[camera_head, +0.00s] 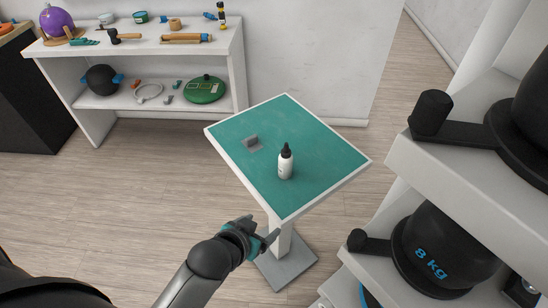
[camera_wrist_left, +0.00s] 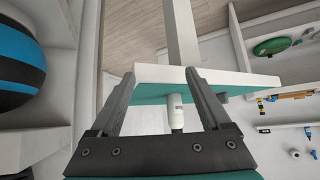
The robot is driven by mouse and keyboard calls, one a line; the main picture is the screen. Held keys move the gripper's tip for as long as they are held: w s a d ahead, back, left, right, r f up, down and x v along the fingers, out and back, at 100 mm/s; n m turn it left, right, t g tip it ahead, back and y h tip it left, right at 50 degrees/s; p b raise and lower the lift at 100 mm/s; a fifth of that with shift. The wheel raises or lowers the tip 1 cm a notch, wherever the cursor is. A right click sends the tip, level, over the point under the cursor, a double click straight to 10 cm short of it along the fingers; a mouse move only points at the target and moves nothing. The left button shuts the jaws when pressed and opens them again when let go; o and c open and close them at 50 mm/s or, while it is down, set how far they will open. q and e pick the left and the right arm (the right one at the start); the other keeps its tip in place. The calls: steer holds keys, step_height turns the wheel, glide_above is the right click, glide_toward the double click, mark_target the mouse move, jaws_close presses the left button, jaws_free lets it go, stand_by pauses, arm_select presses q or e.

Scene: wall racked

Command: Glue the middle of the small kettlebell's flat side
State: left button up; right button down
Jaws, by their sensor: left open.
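A white glue bottle (camera_head: 285,165) with a black pointed cap stands upright on the green top of a small white-edged table (camera_head: 325,155). My left gripper (camera_head: 264,232) is open and empty, in front of the table's near corner and apart from the bottle. In the left wrist view, the bottle (camera_wrist_left: 175,112) shows beyond the gap between the open fingers (camera_wrist_left: 161,80), partly hidden by the table edge. My right gripper is out of view.
A small grey block-like piece (camera_head: 252,143) lies on the table left of the bottle. Another large black weight (camera_head: 525,125) is on the rack above. A white shelf (camera_head: 150,48) with tools stands against the wall. Floor is clear between shelf and table.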

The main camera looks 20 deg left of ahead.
arm_select(q)
step_height(320, 180, up, 6)
steer(key=w+t+p, duration=0.1)
steer(key=w+t, duration=0.1)
steer(key=t, duration=0.4)
glide_toward(286, 160)
steer(key=shift+n+h, duration=0.3)
steer(key=x, duration=0.5)
steer(key=b+x, duration=0.1)
steer(key=x, duration=0.3)
steer(key=shift+w+a+f, duration=0.1)
steer(key=shift+w+a, duration=0.1)
steer(key=shift+w, duration=0.2)
steer(key=w, duration=0.1)
steer(key=w+f, duration=0.1)
steer(key=w+b, duration=0.1)
steer(key=shift+w+a+f, duration=0.15)
steer(key=shift+w+f, duration=0.35)
steer(key=shift+w, duration=0.45)
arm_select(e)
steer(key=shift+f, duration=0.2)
arm_select(q)
jaws_close()
